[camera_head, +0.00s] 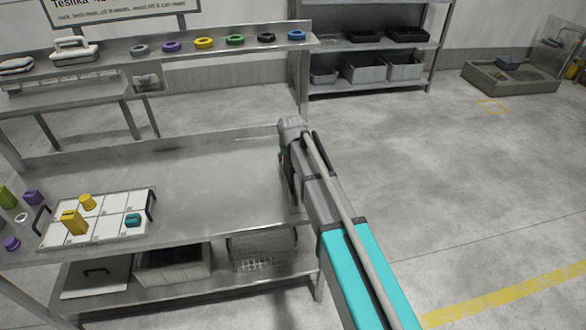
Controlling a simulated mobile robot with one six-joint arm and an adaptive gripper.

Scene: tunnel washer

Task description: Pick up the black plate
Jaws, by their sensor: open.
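A row of small ring-like round plates lies on the raised shelf at the back of the scene. The black plate (266,37) lies flat there, between a green one (235,40) on its left and a blue one (297,35) on its right. My arm reaches up from the bottom right over the right end of the metal table. My gripper (289,182) is open, at the far end of the arm and mostly hidden by it. It is apart from the black plate, lower and nearer in the picture. I see nothing held in it.
The metal table (200,185) has a white tray (105,232) with coloured blocks at its left; its middle is clear. A grey bin (170,265) and a wire basket (262,250) stand below. A rack (375,50) with bins stands behind. The floor at right is open.

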